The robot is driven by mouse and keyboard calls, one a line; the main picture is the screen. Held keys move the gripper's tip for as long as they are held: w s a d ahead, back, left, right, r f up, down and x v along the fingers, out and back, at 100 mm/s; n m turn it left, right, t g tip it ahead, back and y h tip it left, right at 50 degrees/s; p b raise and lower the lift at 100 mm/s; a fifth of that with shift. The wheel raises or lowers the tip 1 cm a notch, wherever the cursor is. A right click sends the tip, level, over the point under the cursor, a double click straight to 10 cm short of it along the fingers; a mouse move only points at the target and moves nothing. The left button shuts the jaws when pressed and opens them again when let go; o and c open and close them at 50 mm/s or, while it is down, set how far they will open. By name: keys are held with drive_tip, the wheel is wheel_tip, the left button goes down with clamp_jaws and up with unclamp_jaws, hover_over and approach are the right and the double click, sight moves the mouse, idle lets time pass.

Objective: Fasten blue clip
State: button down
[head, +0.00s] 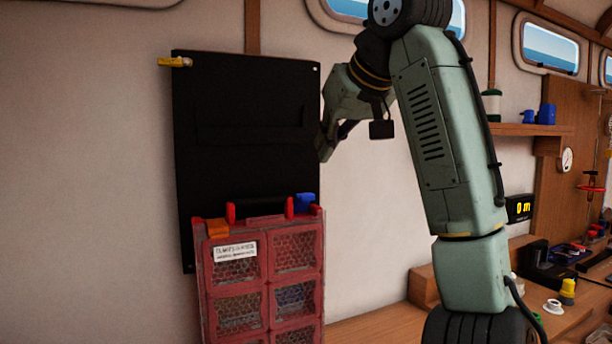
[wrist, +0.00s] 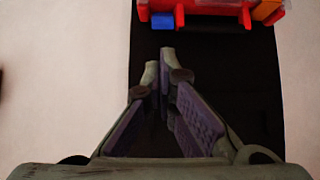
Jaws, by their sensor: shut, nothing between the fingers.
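The blue clip (head: 305,202) is at the top right corner of a red box with mesh windows (head: 262,270). It stands up a little above the box's top edge; I cannot tell how it is seated. The clip also shows in the wrist view (wrist: 162,20), at the top, beyond my fingertips. My gripper (head: 326,150) is in front of the right edge of the black panel, above the blue clip and apart from it. In the wrist view its fingers (wrist: 165,68) are together at the tips, with nothing between them.
An orange clip (head: 217,229) lies over the box's top left edge. The black panel (head: 245,120) is on the wall behind the box, with a yellow piece (head: 175,62) at its top left. A wooden counter (head: 375,325) with small items runs right. Bare wall lies right of the panel.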

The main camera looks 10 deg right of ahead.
sight(310, 194)
drive_tip(key=shift+f, duration=0.1)
drive_tip(key=p+x, duration=0.2)
drive_tip(key=x, duration=0.8)
drive_tip(key=shift+w, duration=0.1)
drive_tip(key=shift+f+t+b, duration=0.2)
drive_tip(key=shift+t+b, duration=0.2)
drive_tip(key=shift+b, duration=0.25)
drive_tip(key=shift+s+r+t, duration=0.15)
drive_tip(key=shift+s+t, duration=0.1)
drive_tip(key=shift+t, duration=0.05)
drive_tip(key=shift+t+b, duration=0.3)
drive_tip(key=shift+b, duration=0.3)
